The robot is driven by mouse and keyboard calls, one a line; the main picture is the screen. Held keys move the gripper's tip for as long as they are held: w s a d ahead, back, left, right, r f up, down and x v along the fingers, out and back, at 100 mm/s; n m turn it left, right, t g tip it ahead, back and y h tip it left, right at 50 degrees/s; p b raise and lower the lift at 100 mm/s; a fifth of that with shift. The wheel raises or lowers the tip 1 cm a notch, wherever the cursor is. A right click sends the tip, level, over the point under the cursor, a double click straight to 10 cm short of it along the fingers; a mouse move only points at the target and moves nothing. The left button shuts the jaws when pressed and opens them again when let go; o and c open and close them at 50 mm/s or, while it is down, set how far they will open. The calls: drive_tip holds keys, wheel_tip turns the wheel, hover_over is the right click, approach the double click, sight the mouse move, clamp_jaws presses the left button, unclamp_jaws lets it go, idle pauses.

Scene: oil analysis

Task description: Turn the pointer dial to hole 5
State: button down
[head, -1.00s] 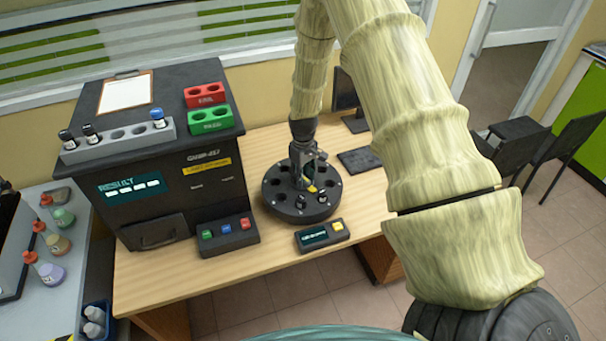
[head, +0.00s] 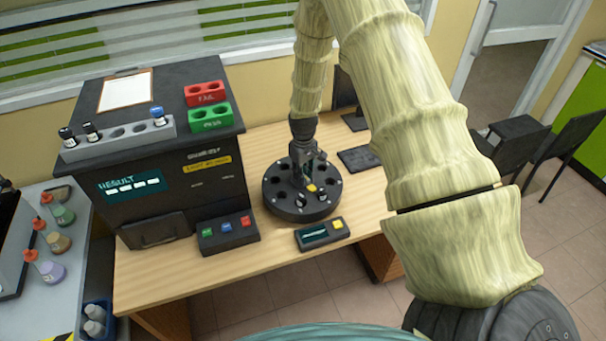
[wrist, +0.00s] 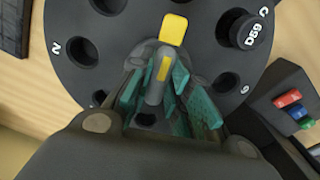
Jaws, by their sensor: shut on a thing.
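The pointer dial (wrist: 157,78) is a grey upright grip with a yellow stripe and a yellow tip (wrist: 173,28). It stands at the middle of a round black carousel (head: 277,204) on the wooden desk. My gripper (wrist: 158,88) is shut on the dial, its teal pads on both sides of the grip. In the head view my gripper (head: 308,172) reaches down over the carousel's middle, and the yellow tip points toward the front. The wrist view shows a hole marked 2 at left and one that reads 6 or 9 at right. I cannot make out a 5.
Black-capped vials sit in the carousel; one cap (wrist: 246,30) reads D59. In front is a small display box (head: 320,233) with a yellow button. A three-button panel (head: 228,235) and the large black analyser (head: 160,205) stand left. A keyboard (head: 358,160) lies behind at right.

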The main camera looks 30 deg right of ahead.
drive_tip(key=m+b, duration=0.1)
drive_tip(key=m, duration=0.3)
drive_tip(key=shift+m, duration=0.3)
drive_tip(key=shift+a+m, duration=0.1)
drive_tip(key=shift+m, duration=1.7)
drive_tip(key=shift+r, duration=0.1)
drive_tip(key=shift+w, duration=0.1)
drive_tip(key=c, duration=1.3)
unclamp_jaws()
wheel_tip(320, 180, up, 12)
drive_tip(key=shift+f, duration=0.1)
